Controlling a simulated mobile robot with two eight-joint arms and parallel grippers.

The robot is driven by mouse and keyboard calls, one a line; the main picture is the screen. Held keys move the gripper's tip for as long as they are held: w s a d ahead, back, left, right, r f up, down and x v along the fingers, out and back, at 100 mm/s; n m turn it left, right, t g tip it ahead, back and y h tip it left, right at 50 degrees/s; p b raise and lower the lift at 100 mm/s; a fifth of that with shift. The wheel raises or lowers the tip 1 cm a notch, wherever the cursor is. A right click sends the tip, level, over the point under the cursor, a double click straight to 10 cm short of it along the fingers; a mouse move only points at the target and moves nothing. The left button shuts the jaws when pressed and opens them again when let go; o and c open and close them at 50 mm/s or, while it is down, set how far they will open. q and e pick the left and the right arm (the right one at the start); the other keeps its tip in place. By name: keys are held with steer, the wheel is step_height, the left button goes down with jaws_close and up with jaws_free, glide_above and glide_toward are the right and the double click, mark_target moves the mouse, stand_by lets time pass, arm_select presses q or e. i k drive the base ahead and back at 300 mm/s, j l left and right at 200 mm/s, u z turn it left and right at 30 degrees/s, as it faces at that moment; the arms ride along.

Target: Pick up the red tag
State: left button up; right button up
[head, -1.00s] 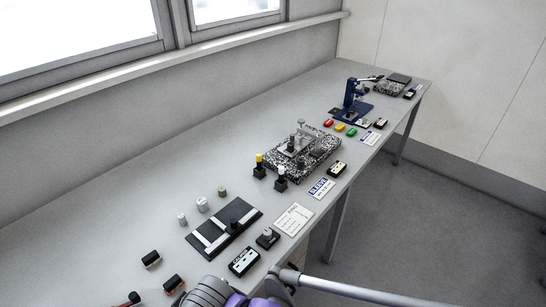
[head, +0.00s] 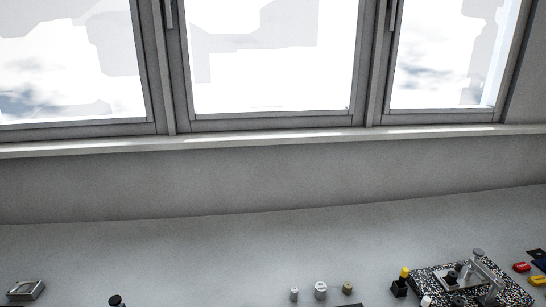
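A small red tag (head: 522,267) lies on the grey bench at the right edge of the head view. A yellow tag (head: 538,280) lies just in front of it, partly cut off by the frame edge. Neither of my grippers shows in this view, so I cannot see whether they are open or shut.
The bench (head: 230,250) runs along a wall below windows. A speckled plate (head: 510,293) with a metal fixture stands left of the tags, with a yellow-topped post (head: 403,276) beside it. Small cylinders (head: 320,290) stand mid-bench. A metal box (head: 26,290) sits at left.

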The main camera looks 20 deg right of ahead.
mark_target(520, 267)
steer(key=l+z, duration=0.4)
steer(key=l, duration=4.95)
